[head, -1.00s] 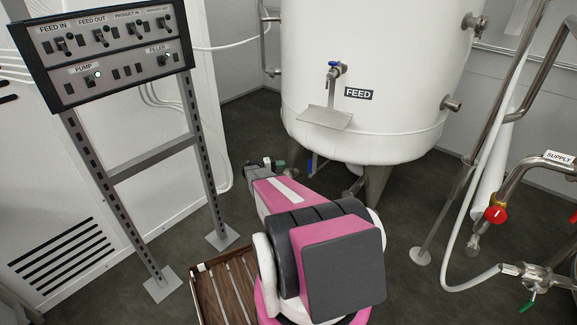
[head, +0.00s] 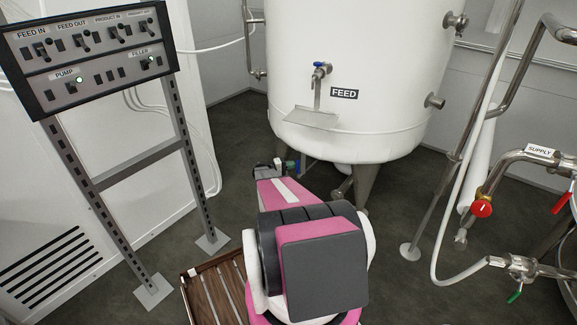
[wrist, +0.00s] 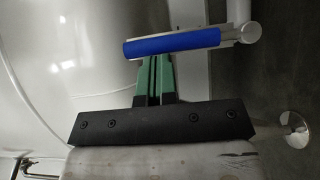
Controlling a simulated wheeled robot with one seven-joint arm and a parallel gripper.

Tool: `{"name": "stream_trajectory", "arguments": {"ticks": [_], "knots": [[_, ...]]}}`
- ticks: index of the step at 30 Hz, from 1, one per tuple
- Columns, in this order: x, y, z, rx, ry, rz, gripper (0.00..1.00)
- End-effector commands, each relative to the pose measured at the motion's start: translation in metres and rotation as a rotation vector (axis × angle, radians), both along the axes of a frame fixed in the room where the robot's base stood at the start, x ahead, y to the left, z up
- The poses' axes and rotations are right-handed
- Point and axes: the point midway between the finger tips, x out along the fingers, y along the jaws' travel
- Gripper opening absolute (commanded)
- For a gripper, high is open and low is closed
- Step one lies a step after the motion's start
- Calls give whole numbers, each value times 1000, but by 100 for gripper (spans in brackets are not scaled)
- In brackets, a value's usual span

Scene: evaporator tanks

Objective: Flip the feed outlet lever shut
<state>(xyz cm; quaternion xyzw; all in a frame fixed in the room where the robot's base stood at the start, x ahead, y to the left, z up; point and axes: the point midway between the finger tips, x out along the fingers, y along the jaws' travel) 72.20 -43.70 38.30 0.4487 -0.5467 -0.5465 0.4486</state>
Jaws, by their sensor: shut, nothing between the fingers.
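The feed outlet lever has a blue handle (wrist: 172,43) on a metal bar, lying nearly level across the top of the wrist view. My gripper (wrist: 153,59) has green fingers, shut together with nothing between them. Its tips are right at the near edge of the blue handle, left of its middle; I cannot tell whether they touch. In the head view my gripper (head: 292,167) is low, under the front of the white feed tank (head: 400,80). The lever is not clear there, mostly hidden by the gripper and arm.
A tap with a small blue handle (head: 320,66) and a drip plate (head: 310,119) sit on the tank front. A switch panel (head: 90,55) stands at left on a metal frame. Supply pipes with a red knob (head: 481,207) stand at right. A wooden slatted piece (head: 215,290) lies below.

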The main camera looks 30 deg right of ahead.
Motion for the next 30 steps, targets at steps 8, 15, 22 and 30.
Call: {"name": "stream_trajectory", "arguments": {"ticks": [8, 15, 22, 30], "knots": [[0, 0, 0, 1, -2, 0, 0], [-5, -1, 2, 18, -42, -1, 0], [-7, -2, 2, 31, -71, -1, 0], [-16, -5, 5, 63, -151, -1, 0]]}}
